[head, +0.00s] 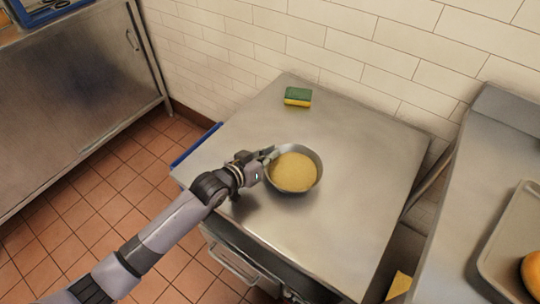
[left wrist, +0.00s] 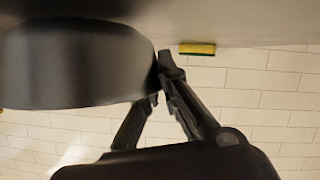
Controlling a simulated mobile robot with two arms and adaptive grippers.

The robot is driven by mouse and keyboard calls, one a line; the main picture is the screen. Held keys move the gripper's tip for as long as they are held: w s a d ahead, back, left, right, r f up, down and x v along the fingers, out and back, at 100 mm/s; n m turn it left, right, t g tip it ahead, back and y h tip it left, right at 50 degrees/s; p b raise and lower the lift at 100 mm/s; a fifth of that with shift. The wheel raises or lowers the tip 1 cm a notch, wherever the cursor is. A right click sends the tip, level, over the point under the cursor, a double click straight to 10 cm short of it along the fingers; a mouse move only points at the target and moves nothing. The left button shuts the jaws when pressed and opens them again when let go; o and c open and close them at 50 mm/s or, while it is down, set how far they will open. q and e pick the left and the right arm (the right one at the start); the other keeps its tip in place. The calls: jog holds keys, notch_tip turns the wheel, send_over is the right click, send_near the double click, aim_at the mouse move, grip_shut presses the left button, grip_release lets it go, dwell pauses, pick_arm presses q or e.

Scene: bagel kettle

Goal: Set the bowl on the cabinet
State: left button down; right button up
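The round metal bowl (head: 319,181), filled with something yellowish and grainy, is upright over the middle of the steel cabinet top (head: 365,195). I cannot tell for sure whether its base touches the top. My left gripper (head: 268,158) is at the bowl's left rim. In the left wrist view the bowl (left wrist: 75,65) is a dark curved shape at the upper left, with the fingers of my left gripper (left wrist: 155,85) on either side of its rim, shut on it. My right gripper does not show.
A green and yellow sponge (head: 298,97) lies at the back of the cabinet top by the tiled wall. A counter with a tray (head: 497,262) stands at the right. A steel cabinet (head: 80,85) is at the left. The cabinet top around the bowl is clear.

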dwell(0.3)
pick_arm(q)
jog(key=shift+f, duration=0.15)
jog(key=c, duration=1.8)
grip_release()
jog(key=v, duration=1.2)
jog(key=shift+p, duration=0.35)
